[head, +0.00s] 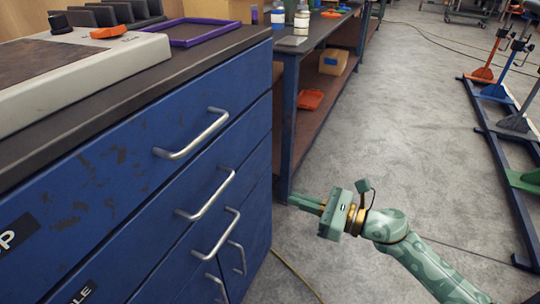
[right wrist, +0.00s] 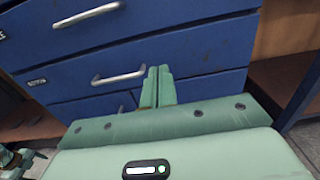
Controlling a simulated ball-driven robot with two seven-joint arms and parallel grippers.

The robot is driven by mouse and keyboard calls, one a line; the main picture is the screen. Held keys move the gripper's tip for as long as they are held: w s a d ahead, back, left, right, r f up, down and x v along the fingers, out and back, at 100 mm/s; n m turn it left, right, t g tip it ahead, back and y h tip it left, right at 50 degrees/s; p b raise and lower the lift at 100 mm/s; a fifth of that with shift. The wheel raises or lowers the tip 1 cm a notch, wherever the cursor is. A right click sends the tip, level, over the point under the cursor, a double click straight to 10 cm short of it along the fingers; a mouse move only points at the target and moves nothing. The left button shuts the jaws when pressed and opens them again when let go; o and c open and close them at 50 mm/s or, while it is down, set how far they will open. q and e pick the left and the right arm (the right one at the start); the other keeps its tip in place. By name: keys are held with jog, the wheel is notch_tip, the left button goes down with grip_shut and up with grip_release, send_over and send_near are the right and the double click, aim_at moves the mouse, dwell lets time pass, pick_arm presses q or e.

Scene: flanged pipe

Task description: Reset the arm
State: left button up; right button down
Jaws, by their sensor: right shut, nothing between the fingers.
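My right gripper (head: 306,203) is in the lower right middle of the head view, out over the floor to the right of the blue drawer cabinet (head: 130,165). Its pale green arm comes in from the lower right. In the right wrist view its two fingers (right wrist: 158,88) are together, with nothing between them, and they point toward the cabinet's drawer fronts (right wrist: 190,45). The gripper appears apart from the cabinet. My left gripper does not show in the head view.
The cabinet has several metal handles (head: 192,135) sticking out. A bench with a lower shelf (head: 300,125) stands behind it. A rack of coloured stands (head: 500,93) is at the right. The grey floor (head: 420,140) between them is mostly clear, with thin cables on it.

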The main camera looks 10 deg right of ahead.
jog(key=w+d+r+m+t+h, duration=0.2)
jog(key=w+d+m+t+h, duration=0.35)
jog(key=m, duration=0.55)
jog(key=s+d+f+m+h, duration=0.3)
jog(key=d+f+m+h, duration=0.6)
jog(key=m, duration=0.5)
jog(key=s+d+f+m+g+h, duration=0.3)
jog(key=s+f+m+g, duration=0.7)
jog(key=s+f, duration=1.1)
jog(key=s+a+f+m+g, duration=0.2)
jog(key=s+f+g, duration=0.15)
jog(key=s, duration=1.35)
jog(key=s+a+f+m+g, duration=0.1)
jog(key=s+f+m+g, duration=0.3)
jog(key=s, duration=1.2)
pick_arm(q)
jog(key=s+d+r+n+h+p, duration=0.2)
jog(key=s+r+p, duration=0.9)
jog(key=p, duration=1.3)
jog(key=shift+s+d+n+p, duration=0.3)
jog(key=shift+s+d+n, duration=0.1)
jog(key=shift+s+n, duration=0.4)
pick_arm(e)
jog(key=s+a+r+m+t+y, duration=0.2)
jog(key=s+a+r, duration=0.1)
jog(key=s+r, duration=0.7)
jog(key=s, duration=0.3)
jog(key=shift+s, duration=0.2)
jog(key=shift+r+y, duration=0.1)
jog(key=shift+y, duration=0.15)
